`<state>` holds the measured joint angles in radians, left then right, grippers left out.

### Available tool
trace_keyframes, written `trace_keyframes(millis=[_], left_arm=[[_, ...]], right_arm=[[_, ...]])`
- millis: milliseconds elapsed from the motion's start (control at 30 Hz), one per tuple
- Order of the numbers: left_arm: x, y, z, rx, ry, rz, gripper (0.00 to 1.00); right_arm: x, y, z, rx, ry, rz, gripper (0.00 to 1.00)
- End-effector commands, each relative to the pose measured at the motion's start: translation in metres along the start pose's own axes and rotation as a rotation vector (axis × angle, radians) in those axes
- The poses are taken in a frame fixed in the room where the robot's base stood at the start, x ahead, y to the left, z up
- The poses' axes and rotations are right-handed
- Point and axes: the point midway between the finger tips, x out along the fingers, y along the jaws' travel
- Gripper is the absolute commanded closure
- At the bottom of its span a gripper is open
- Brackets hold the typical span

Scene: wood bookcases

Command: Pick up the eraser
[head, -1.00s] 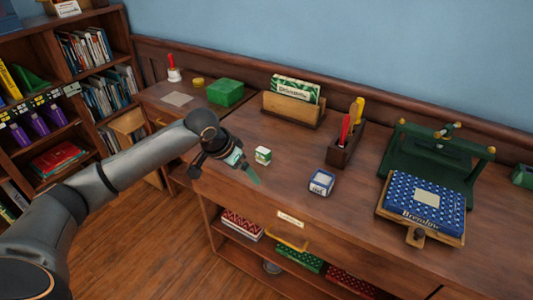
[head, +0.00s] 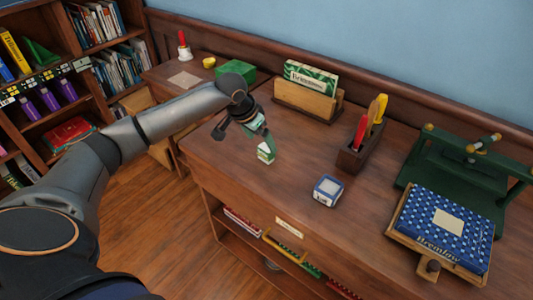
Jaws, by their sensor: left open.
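A small white-and-green block (head: 265,156), which looks like the eraser, stands near the left front part of the wooden desk top (head: 225,165). My left gripper (head: 260,139) is open, just above and behind this block in the picture. A green fingertip overlaps the block's upper edge, and I cannot tell whether it touches. A second small block, blue and white with a label (head: 327,191), lies farther right near the front edge, apart from the gripper. My right gripper is out of view.
A wooden card holder (head: 306,100), a pen box (head: 362,150) with red and yellow handles, and a green press with a blue patterned book (head: 440,235) stand on the desk. A green box (head: 236,71) is at the back left. The desk between the two small blocks is clear.

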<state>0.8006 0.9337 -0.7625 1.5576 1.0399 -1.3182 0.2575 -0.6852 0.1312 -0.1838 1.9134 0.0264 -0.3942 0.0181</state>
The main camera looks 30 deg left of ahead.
Motion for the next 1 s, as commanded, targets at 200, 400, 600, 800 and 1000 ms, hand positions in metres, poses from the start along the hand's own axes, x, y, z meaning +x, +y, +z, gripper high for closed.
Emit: trace_keyframes(millis=[200,400,600,800,1000], left_arm=[[0.022,0.002,0.000,0.001,-0.002,0.001,0.06],[0.050,0.003,0.000,0.000,0.000,0.000,0.06],[0.056,0.003,0.000,0.002,0.001,-0.001,0.06],[0.055,0.003,0.000,0.002,0.001,0.000,0.16],[0.055,0.003,0.000,0.001,0.001,0.000,0.39]], right_arm=[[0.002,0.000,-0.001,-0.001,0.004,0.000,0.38],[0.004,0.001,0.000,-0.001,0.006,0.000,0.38],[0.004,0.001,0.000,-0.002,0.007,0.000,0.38],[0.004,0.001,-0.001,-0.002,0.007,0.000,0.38],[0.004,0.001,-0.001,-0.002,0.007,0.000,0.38]])
